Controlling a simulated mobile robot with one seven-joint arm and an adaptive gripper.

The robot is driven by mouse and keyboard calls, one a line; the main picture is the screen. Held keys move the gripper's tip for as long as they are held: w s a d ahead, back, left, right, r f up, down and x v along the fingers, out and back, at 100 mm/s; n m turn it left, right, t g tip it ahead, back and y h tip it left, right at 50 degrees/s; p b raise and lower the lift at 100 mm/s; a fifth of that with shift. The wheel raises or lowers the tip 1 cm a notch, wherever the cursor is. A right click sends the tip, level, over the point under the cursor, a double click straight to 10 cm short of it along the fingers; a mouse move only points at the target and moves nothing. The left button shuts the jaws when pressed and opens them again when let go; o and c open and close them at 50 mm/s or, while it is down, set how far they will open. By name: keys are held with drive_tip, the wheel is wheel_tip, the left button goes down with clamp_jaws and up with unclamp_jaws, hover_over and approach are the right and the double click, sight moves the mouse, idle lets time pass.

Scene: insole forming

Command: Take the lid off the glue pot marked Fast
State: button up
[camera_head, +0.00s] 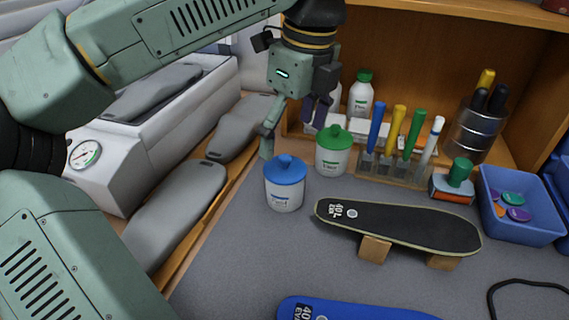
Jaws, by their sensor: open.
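A white pot with a blue lid (284,187) stands on the grey bench, its lid on; its label is too small to read surely. A second white pot with a green lid (334,151) stands behind it to the right, also lidded, its label unreadable too. I cannot tell which pot is marked Fast. My gripper (292,135) is open and empty, fingers pointing down. In the picture one finger reaches close above the blue lid, and the other is near the green-lidded pot. I cannot tell whether the finger touches the blue lid.
A black insole (400,226) rests on wooden blocks at right. A blue insole (345,309) lies in front. Marker pens in a rack (408,172), a stamp (453,183), a blue bin (520,211) and a white bottle (361,98) stand behind. Bench left of the blue insole is clear.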

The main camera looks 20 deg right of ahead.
sight(286, 158)
drive_tip(key=shift+w+a+f+p, duration=0.15)
drive_tip(key=shift+f+p, duration=0.15)
drive_tip(key=shift+f, duration=0.55)
drive_tip(key=shift+a+f+p, duration=0.1)
drive_tip(key=shift+f+p, duration=0.2)
drive_tip(key=shift+f, duration=0.6)
drive_tip(key=shift+w+a+f+p, duration=0.15)
drive_tip(key=shift+f+p, duration=0.15)
drive_tip(key=shift+f, duration=0.55)
drive_tip(key=shift+c, duration=0.5)
drive_tip(key=c, duration=1.1)
drive_tip(key=shift+s, duration=0.1)
drive_tip(key=shift+c, duration=1.1)
drive_tip(key=shift+f, duration=0.1)
